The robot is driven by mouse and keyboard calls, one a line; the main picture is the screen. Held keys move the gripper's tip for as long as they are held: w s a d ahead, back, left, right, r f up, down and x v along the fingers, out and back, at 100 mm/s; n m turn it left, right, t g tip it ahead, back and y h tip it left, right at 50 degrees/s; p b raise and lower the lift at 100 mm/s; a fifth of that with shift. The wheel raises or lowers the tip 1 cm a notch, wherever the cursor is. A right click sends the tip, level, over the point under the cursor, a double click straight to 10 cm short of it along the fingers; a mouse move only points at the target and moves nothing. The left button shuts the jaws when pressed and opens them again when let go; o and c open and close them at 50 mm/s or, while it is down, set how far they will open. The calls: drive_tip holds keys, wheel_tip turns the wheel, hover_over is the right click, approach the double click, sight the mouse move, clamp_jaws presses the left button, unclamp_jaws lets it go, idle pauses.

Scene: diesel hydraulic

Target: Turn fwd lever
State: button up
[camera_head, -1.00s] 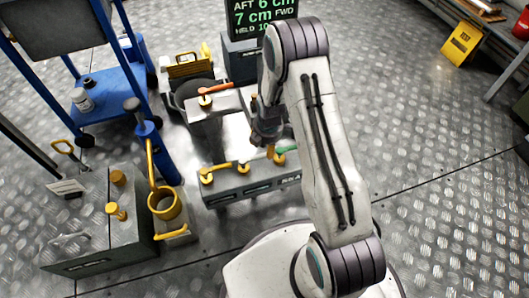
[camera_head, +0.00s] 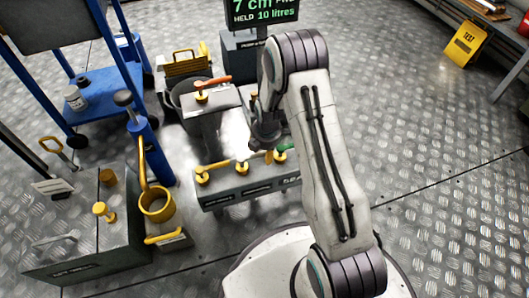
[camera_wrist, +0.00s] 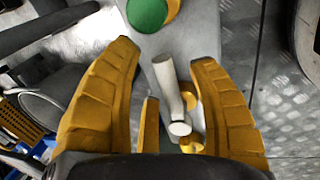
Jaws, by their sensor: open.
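A low grey box (camera_head: 232,195) carries a row of levers. The labels on the box front are too small to read, so I cannot tell which lever is fwd. In the wrist view my gripper (camera_wrist: 168,100) is open. A pale cylindrical handle (camera_wrist: 168,85) lies between its fingers, with a gap on both sides. A green round top (camera_wrist: 147,12) is just beyond.
An orange-handled lever (camera_head: 212,82) stands on a box behind. A display (camera_head: 262,12) reads "7 cm" and "HELD 10 litres". A blue cart (camera_head: 90,95) and a grey box (camera_head: 85,235) with yellow fittings stand at left. A yellow sign (camera_head: 464,44) stands back right. The right floor is clear.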

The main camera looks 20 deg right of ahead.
drive_tip(key=shift+f, duration=0.1)
clamp_jaws()
idle(0.6)
